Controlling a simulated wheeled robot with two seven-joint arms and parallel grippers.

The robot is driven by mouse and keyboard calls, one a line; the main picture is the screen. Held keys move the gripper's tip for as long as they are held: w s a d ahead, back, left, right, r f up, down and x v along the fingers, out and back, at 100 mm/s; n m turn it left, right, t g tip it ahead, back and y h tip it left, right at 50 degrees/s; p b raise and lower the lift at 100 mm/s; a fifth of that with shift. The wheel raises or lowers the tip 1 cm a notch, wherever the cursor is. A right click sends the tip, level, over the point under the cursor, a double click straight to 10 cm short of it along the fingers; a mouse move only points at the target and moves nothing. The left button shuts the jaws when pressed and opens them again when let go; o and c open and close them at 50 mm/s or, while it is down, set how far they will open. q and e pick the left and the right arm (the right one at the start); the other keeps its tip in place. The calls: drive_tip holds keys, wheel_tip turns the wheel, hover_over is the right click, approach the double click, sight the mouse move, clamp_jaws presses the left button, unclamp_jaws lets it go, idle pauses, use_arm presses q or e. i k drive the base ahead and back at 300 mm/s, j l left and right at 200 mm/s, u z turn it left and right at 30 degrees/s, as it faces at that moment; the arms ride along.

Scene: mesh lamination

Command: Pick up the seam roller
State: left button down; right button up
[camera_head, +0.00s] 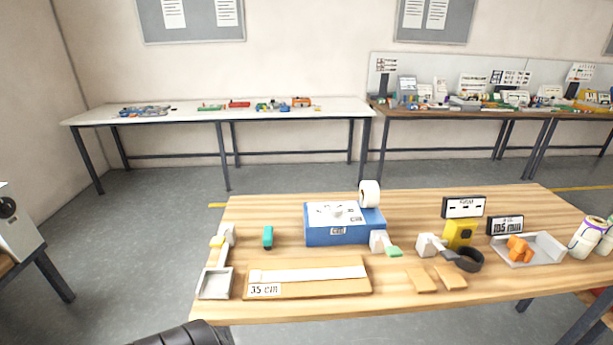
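No label marks the seam roller, and I cannot tell for sure which small tool it is. One candidate is a small white piece with a green end (393,252) at the front right of the blue box (345,237). Another is a white piece (430,245) beside a black ring (469,259), right of the table's middle. A small teal piece (267,236) stands left of the blue box. All rest on the wooden table (290,314). A dark part of my arm shows at the bottom left. Neither gripper's fingers are in view.
A board marked "35 cm" (264,290) lies at the front, with a grey tray (215,283) on its left. A white roll (369,193) stands on the blue box. A yellow device (458,233) and an open tray with orange parts (546,254) are at right. The front edge is clear.

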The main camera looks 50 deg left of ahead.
sight(268, 230)
drive_tip(key=k+j+u, duration=0.1)
drive_tip(key=u, duration=1.7)
drive_tip(key=k+l, duration=0.1)
drive_tip(key=z, duration=0.05)
